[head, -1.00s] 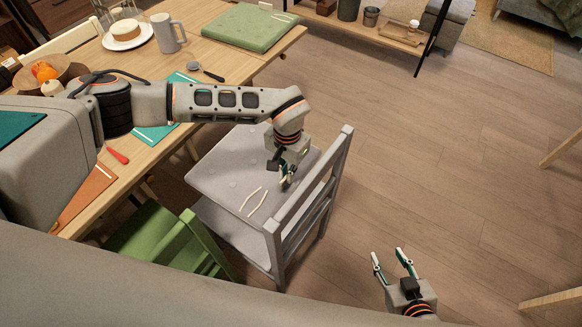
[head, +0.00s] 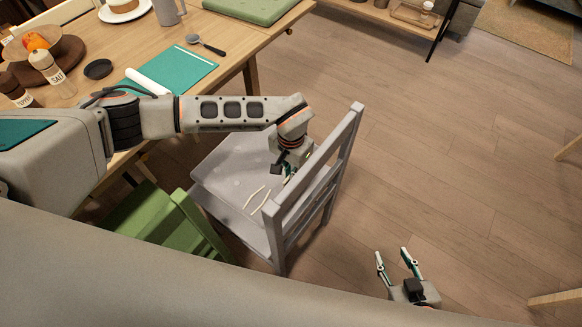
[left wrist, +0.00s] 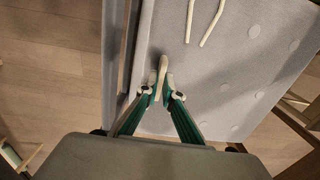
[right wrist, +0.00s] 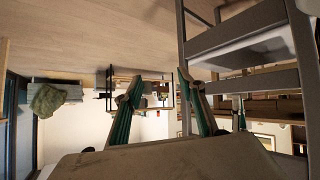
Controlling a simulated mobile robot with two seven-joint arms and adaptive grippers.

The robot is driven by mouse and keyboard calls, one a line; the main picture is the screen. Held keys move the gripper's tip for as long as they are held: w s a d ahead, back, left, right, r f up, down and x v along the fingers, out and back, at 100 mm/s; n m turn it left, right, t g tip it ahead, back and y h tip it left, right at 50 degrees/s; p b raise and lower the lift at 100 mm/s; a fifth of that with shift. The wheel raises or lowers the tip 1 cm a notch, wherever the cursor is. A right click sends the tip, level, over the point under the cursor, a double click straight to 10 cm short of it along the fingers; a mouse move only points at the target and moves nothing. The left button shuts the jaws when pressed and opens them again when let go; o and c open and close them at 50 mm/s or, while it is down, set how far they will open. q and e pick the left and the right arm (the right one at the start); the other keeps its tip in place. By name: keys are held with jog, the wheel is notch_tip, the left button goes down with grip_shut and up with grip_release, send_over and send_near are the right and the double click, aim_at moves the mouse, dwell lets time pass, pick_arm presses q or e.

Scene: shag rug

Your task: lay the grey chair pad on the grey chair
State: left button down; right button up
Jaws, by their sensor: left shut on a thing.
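The grey chair pad (head: 225,180) is over the seat of the grey chair (head: 274,238), with a strip of seat showing below its near edge. I cannot tell if it rests fully on the seat. Two cream ties lie on the pad. My left gripper (head: 288,178) is beside the backrest, at the pad's edge. In the left wrist view its fingers (left wrist: 164,92) are shut on the pad, with a cream tie at the tips. Part of the pad is hidden behind my left arm. My right gripper (head: 395,250) is open and empty, low over the floor.
The wooden table (head: 225,60) stands behind and left of the chair, with a teal mat (head: 185,68), shakers and a green pad (head: 250,8) on it. A green chair (head: 165,225) stands close on the left.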

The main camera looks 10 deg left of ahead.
pick_arm(q)
notch_tip(320, 180, down, 6)
jog(key=shift+b, duration=1.25)
jog(key=shift+f, duration=0.35)
jog(key=shift+f+b, duration=0.5)
jog(key=shift+f, duration=0.25)
jog(key=shift+f+b, duration=0.3)
jog(key=shift+f, duration=0.5)
jog(key=c, duration=2.1)
grip_release()
jog(key=shift+c, duration=0.2)
